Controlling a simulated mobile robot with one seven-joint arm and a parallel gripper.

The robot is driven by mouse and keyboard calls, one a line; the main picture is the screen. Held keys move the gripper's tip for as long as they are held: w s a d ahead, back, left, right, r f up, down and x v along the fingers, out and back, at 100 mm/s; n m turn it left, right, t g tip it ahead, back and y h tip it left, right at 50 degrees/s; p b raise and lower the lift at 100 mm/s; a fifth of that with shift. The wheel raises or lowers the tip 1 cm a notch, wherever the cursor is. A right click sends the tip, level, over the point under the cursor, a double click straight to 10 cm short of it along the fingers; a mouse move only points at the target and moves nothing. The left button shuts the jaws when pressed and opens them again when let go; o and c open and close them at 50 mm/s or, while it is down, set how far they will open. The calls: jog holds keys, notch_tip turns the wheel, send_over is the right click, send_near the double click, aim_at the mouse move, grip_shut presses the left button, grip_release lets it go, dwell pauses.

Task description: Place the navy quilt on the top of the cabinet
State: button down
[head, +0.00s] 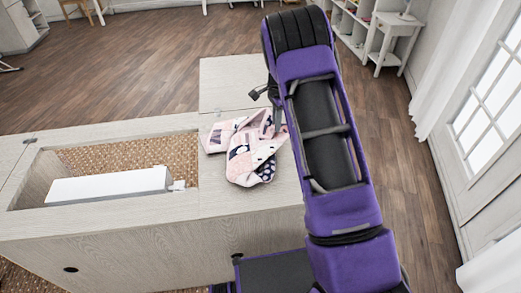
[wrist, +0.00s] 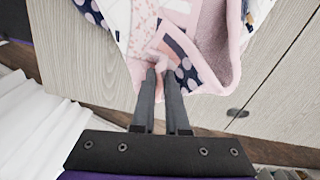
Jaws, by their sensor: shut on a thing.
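The quilt (head: 248,150) is a crumpled patchwork of pink, white and navy dotted pieces. In the head view it is bunched on or just over the bare right part of the pale wood cabinet top (head: 225,205). My gripper (wrist: 161,72) is shut on a pink edge of the quilt, which also fills the top of the wrist view (wrist: 215,45). In the head view my purple arm comes from the right and hides most of the gripper. I cannot tell how much of the quilt's weight rests on the wood.
Left of the quilt the cabinet has a rectangular opening with a woven surface (head: 110,156) and a long white block (head: 108,186) in it. A pale leaf (head: 228,82) extends behind. A white side table (head: 393,42) and shelves stand at the back right. Wooden floor lies open behind.

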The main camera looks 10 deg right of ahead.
jog(key=d+f, duration=0.4)
jog(key=d, duration=0.1)
jog(key=d+f, duration=0.3)
jog(key=shift+w, duration=0.1)
jog(key=c, duration=0.6)
grip_release()
jog(key=shift+r, duration=0.1)
